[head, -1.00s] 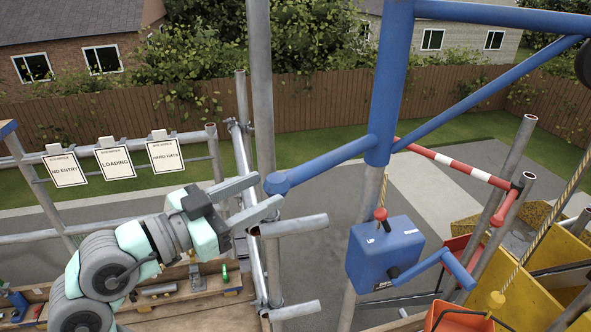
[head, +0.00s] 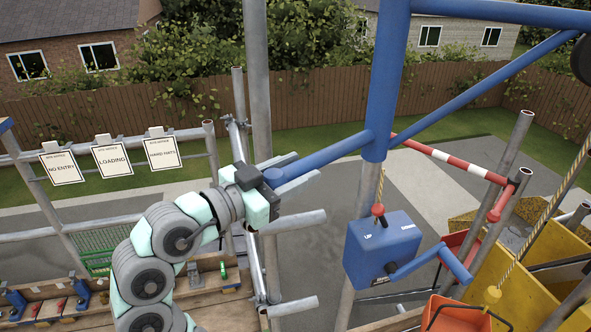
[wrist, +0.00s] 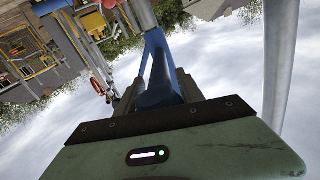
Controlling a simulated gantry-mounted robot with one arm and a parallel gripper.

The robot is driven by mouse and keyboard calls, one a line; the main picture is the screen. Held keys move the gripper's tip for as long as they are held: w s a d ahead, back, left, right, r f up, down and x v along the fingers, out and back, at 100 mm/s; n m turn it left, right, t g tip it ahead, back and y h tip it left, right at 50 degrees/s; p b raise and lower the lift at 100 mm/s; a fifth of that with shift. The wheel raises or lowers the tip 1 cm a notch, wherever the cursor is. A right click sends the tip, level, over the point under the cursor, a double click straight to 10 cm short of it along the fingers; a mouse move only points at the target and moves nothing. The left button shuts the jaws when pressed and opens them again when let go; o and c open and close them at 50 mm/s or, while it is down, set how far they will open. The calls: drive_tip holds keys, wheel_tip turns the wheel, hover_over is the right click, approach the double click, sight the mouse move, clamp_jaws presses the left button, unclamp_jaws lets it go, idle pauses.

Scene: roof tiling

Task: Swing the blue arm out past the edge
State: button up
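The blue arm (head: 480,15) is a boom that reaches right from the top of a blue sleeve (head: 387,90), with a diagonal brace under it. A blue handle bar (head: 335,150) slopes from the sleeve down to the left. My gripper (head: 295,170) is at the left end of this bar, with one finger above it and one below. In the wrist view, the bar (wrist: 160,75) runs away between my fingers (wrist: 157,97). The fingers look spread about as wide as before.
A blue hoist box (head: 383,250) with a crank hangs below the sleeve. A red-and-white barrier (head: 450,163) stands behind, right of the post. A scaffold upright (head: 257,80) rises just behind my gripper. An orange bucket (head: 458,315) and yellow chute (head: 545,265) are at right.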

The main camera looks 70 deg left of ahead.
clamp_jaws()
idle(0.7)
